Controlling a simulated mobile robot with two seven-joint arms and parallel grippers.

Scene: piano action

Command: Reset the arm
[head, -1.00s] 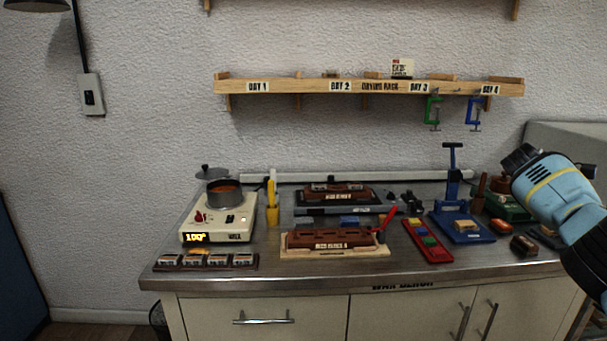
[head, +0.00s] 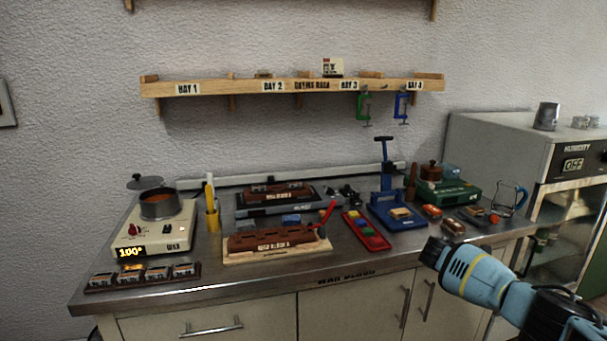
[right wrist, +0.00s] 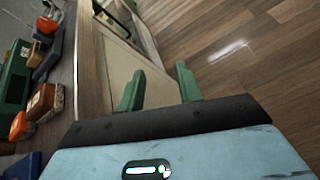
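My right arm comes in from the lower right in the head view, and its dark wrist end (head: 432,252) is in front of the bench's front edge. In the right wrist view my right gripper (right wrist: 160,86) shows two green fingers standing apart with nothing between them. It points past the bench edge toward the wooden floor (right wrist: 235,50). My left gripper is not in view.
The steel bench (head: 230,278) holds a wax heater (head: 155,232) with a pot, mould blocks (head: 275,240), a red tray (head: 366,230) and a blue press (head: 397,213). A drying rack (head: 300,87) hangs above. A humidity cabinet (head: 578,163) stands at right.

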